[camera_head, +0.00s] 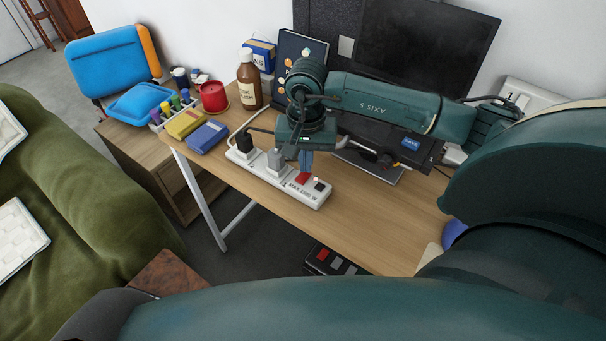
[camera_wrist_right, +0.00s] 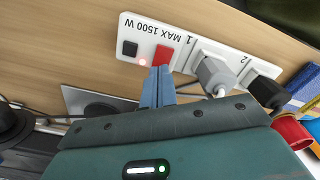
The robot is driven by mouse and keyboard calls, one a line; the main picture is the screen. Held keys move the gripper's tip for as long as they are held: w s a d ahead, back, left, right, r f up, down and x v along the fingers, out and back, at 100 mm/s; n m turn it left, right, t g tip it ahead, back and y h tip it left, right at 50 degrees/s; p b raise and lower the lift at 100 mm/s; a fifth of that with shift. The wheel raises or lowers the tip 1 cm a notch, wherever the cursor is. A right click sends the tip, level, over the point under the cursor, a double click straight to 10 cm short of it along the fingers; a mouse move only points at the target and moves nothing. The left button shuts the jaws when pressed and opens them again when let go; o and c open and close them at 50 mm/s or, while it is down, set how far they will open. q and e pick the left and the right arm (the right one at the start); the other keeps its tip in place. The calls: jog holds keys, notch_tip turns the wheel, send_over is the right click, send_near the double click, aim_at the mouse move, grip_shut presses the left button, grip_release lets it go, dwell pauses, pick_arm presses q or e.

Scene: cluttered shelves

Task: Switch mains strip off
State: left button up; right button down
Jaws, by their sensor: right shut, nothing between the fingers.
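The white mains strip (camera_head: 318,200) lies on the wooden desk, and it also shows in the right wrist view (camera_wrist_right: 190,40). It bears a red rocker switch (camera_wrist_right: 163,56), a black square (camera_wrist_right: 130,48) and a small glowing pinkish light (camera_wrist_right: 142,61). A grey plug (camera_wrist_right: 215,73) and a black plug (camera_wrist_right: 266,91) sit in its sockets. My right gripper (camera_head: 305,174) points down at the strip, shut and empty, with its blue-grey fingertips (camera_wrist_right: 160,70) at the edge of the red switch. I cannot tell whether they touch it. My left gripper is out of view.
A laptop (camera_head: 385,140) and a monitor (camera_head: 425,45) stand behind my right arm. The desk (camera_head: 350,235) in front is clear.

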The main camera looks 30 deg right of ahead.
jog(key=shift+f, duration=0.35)
jog(key=shift+r, duration=0.15)
notch_tip(320, 180, up, 7)
jog(key=p, duration=0.3)
dwell(0.5)
dwell(0.4)
